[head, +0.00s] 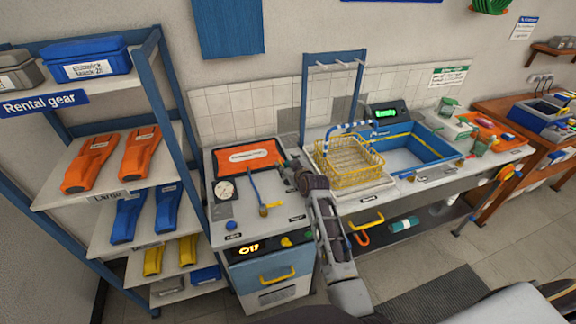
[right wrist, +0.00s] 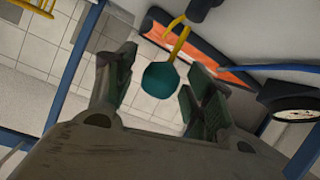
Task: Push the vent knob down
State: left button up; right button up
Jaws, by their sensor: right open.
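The regulator testbench (head: 285,220) has a pressure gauge (head: 225,190) and a blue hose (head: 254,188) on its top. My right gripper (head: 290,172) is over the right part of the bench top, fingers toward the back. In the right wrist view my right gripper (right wrist: 155,95) is open. A round teal knob (right wrist: 160,78), probably the vent knob, shows between the fingers with a yellow stem beside it. I see no clear contact with the fingers. In the head view my gripper hides that spot. My left gripper is not in view.
An orange tray (head: 247,156) lies at the back of the bench. A shelf with rental gear (head: 110,190) stands to the left. A yellow wire basket (head: 350,166) and a blue sink (head: 405,150) are to the right. A small blue knob (head: 232,225) is at the bench's front.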

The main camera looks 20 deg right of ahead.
dwell(0.3)
grip_shut()
jog(key=shift+f+b, duration=0.45)
jog(key=shift+f, duration=1.25)
grip_release()
jog(key=shift+r, duration=0.1)
jog(key=shift+s, duration=0.2)
